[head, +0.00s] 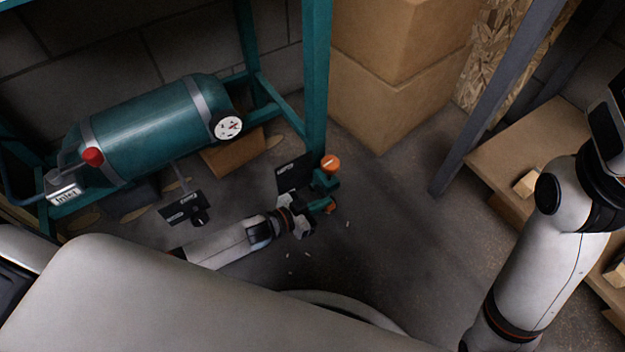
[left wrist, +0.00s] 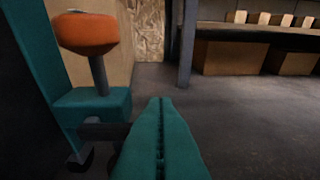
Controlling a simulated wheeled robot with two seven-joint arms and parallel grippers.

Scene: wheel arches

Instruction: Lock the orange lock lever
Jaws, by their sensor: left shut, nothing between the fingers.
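The orange lock lever (head: 331,163) has a rounded orange head and stands near the foot of the teal frame post. In the left wrist view the lever (left wrist: 85,33) shows its head on a dark stem, rising from a teal block (left wrist: 92,103). My left gripper (head: 319,205) is low over the floor, just nearer to me than the lever. In the left wrist view its teal fingers (left wrist: 160,135) are pressed together with nothing between them, right of and below the lever head. No contact with the lever shows. My right arm is at the right edge; its gripper is outside the view.
A teal tank (head: 150,130) with a gauge (head: 228,127) lies in the teal frame (head: 317,80) at left. Cardboard boxes (head: 385,105) stand behind the lever. A grey post (head: 490,105) and wooden shelf (head: 490,150) are at right. The floor (head: 395,215) between is mostly clear.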

